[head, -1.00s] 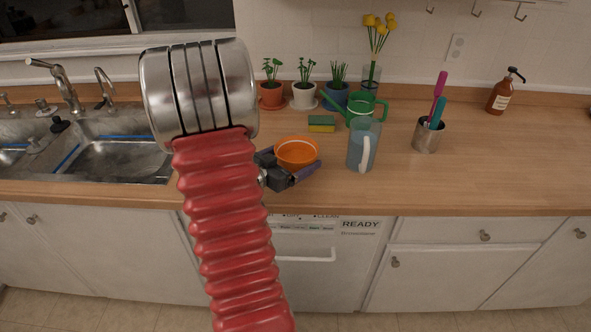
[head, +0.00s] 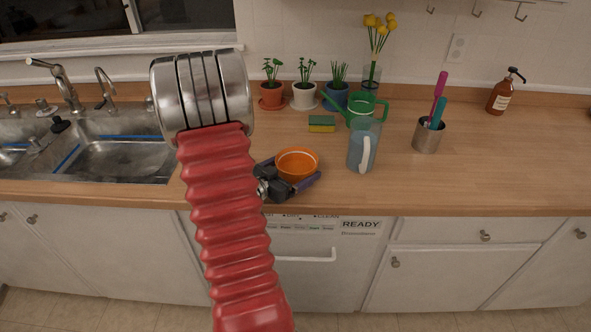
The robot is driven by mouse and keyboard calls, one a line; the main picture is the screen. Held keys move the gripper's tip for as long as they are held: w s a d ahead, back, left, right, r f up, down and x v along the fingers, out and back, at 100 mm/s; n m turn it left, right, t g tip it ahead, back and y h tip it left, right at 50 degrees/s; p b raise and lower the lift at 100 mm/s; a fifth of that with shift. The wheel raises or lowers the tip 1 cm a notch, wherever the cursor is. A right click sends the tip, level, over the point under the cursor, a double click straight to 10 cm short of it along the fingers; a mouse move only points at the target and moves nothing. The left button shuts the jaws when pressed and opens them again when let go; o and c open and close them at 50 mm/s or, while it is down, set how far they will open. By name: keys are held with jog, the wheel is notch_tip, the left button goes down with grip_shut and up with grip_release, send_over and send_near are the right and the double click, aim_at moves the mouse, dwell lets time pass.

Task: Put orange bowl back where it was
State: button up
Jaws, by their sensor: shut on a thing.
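The orange bowl (head: 297,161) is upright near the front edge of the wooden counter, left of the blue-grey pitcher. My gripper (head: 291,176) is at the bowl's front, its dark fingers on the left and right sides. It is shut on the bowl. The gripper partly hides the bowl's lower front, so I cannot tell whether the bowl touches the counter.
The pitcher (head: 363,148) stands close to the bowl's right. Behind are a green watering can (head: 362,108), a sponge (head: 321,124) and potted plants (head: 304,94). A utensil cup (head: 427,136) stands right. The sink (head: 125,155) is left. The right counter is mostly clear.

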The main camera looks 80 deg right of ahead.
jog(key=shift+f, duration=0.4)
jog(key=shift+f, duration=0.1)
jog(key=o, duration=0.8)
jog(key=shift+a+f, duration=0.1)
jog(key=shift+o, duration=0.4)
jog(key=shift+s, duration=0.1)
jog(key=shift+f, duration=0.1)
jog(key=shift+s, duration=0.1)
jog(key=shift+r, duration=0.35)
jog(key=v, duration=1.2)
jog(key=shift+r, duration=0.3)
